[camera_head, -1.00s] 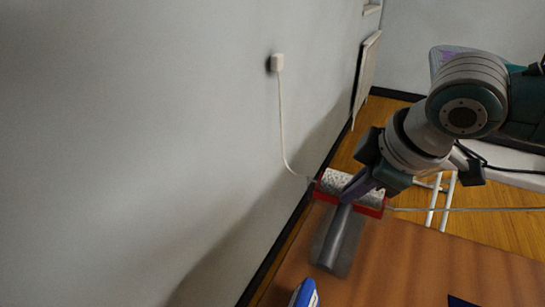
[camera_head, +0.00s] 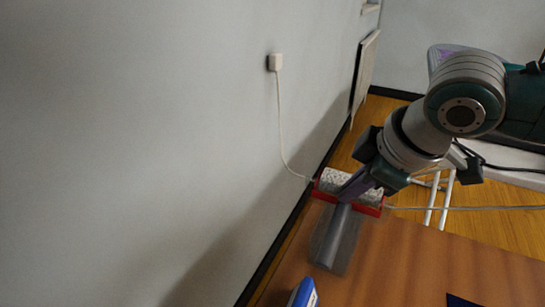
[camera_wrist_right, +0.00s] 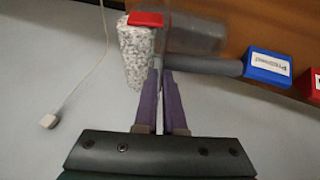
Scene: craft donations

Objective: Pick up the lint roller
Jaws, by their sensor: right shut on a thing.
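The lint roller (camera_head: 347,187) has a speckled white roll, red end pieces and a grey handle pointing toward the front of the table. In the right wrist view its speckled roll (camera_wrist_right: 137,55) stands at the left of the fingers and the handle runs off to the right. My right gripper (camera_head: 350,192) is shut on the lint roller where the handle meets the head; its purple fingers (camera_wrist_right: 161,75) cover part of it. I cannot tell whether the roller touches the table. My left gripper is not in view.
The brown wooden table (camera_head: 400,265) bears a blue labelled object (camera_head: 304,293) near its front and a dark blue item at the lower right. A translucent grey shape surrounds the handle. A wall with a white socket (camera_head: 275,62) and cord is close on the left.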

